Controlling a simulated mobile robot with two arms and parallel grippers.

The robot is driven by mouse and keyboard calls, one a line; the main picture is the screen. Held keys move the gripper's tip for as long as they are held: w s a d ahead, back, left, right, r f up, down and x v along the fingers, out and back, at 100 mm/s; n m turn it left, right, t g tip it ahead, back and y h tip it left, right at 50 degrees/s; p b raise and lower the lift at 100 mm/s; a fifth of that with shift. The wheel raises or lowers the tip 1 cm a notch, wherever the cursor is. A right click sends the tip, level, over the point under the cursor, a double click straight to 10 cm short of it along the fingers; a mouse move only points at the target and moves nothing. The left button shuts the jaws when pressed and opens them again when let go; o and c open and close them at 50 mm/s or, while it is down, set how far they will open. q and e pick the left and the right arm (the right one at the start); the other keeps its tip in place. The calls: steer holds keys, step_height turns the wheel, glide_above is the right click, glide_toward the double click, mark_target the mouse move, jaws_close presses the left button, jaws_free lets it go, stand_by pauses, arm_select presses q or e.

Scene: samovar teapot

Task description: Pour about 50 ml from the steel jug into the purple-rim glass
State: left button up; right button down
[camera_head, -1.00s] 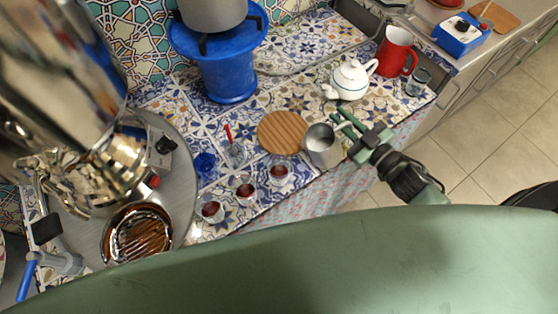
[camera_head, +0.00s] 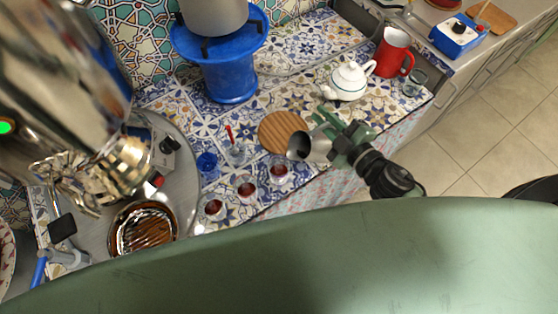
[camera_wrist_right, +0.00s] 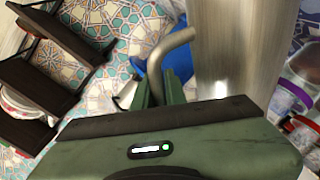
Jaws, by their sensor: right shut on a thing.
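The steel jug (camera_head: 317,150) is held off to the right of the row of tea glasses, its mouth tipped left toward the nearest glass (camera_head: 279,172). My right gripper (camera_head: 328,130) is shut on the jug's handle. In the right wrist view, the gripper's fingers (camera_wrist_right: 160,88) close on the curved handle (camera_wrist_right: 168,48) beside the jug's large steel body (camera_wrist_right: 240,45). The purple-rim glass (camera_wrist_right: 296,92) shows at that view's right edge. In the head view I cannot make out the purple rim. No stream from the jug is visible. My left gripper is not in view.
A round wooden board (camera_head: 283,131) lies behind the jug. More red tea glasses (camera_head: 246,187) stand left, near a large shiny samovar (camera_head: 65,70).

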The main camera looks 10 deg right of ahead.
steer(key=shift+a+r+n+p, duration=0.35)
steer(key=shift+r+n+p, duration=0.15)
steer(key=shift+r, duration=0.1)
steer(key=shift+s+a+r+n+h+p, duration=0.15)
steer(key=shift+a+r+n+h+p, duration=0.15)
steer(key=shift+a+r+n+p, duration=0.5)
stand_by(0.4)
steer(key=shift+s+a+r+n+p, duration=0.15)
steer(key=shift+a+r+n+p, duration=0.25)
steer(key=shift+p, duration=0.65)
stand_by(2.0)
steer(key=shift+f, duration=0.2)
steer(key=d+f+m+b, duration=0.1)
steer(key=b, duration=0.1)
steer(key=d+f+m+b, duration=0.1)
steer(key=f+b, duration=0.1)
steer(key=shift+b, duration=0.3)
steer(key=shift+w+d+r+m, duration=0.1)
steer(key=shift+w+d+m, duration=0.2)
steer(key=shift+m, duration=0.1)
steer(key=shift+d+f+m+y+b, duration=0.35)
steer(key=shift+f+m+y+b, duration=0.15)
steer(key=shift+f+m+b, duration=0.15)
steer(key=shift+w+d+f+m, duration=0.1)
steer(key=shift+d+f+m, duration=0.25)
steer(key=shift+d+m, duration=0.1)
steer(key=shift+f+b, duration=0.1)
steer(key=shift+b, duration=0.2)
